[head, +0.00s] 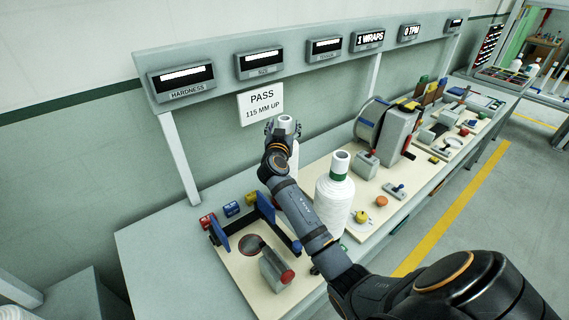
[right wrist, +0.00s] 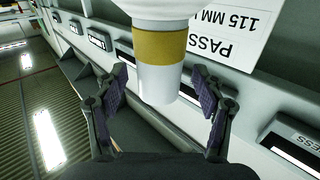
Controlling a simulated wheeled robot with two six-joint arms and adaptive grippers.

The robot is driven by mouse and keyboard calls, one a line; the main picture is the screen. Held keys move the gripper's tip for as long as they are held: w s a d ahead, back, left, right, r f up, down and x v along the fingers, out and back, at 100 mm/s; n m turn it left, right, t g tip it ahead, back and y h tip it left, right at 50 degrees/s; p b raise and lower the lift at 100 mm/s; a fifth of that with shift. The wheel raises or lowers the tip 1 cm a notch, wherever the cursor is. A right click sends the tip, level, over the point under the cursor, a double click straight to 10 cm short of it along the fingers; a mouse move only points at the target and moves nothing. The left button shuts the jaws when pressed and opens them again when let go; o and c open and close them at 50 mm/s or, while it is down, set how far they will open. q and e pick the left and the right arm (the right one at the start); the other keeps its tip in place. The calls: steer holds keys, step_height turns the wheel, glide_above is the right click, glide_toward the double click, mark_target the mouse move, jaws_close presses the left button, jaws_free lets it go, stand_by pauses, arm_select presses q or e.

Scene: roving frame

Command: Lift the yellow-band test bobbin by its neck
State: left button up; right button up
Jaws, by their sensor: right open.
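The yellow-band test bobbin is mostly hidden behind my right gripper in the head view, where its white top (head: 287,119) shows. In the right wrist view its yellow band (right wrist: 160,42) and white neck (right wrist: 158,82) are clear, with the wider white body at the top edge. My right gripper (head: 280,130) is open, with its two fingers on either side of the neck. Gaps show between the fingers and the neck in the right wrist view (right wrist: 163,95). My left gripper is not in view.
A green-band bobbin (head: 335,197) stands upright on the bench beside my right forearm. A blue-jawed fixture (head: 262,218) lies left of the arm. A grey reel machine (head: 398,132) stands farther right. A PASS sign (head: 261,104) hangs behind the gripper, below a row of displays (head: 258,63).

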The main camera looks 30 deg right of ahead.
steer(key=shift+w+d+f, duration=0.15)
steer(key=shift+w+d, duration=0.35)
steer(key=shift+d, duration=0.05)
steer(key=shift+a, duration=0.2)
steer(key=shift+c, duration=1.4)
steer(key=shift+s, duration=0.1)
jaws_close()
steer(key=shift+d, duration=0.1)
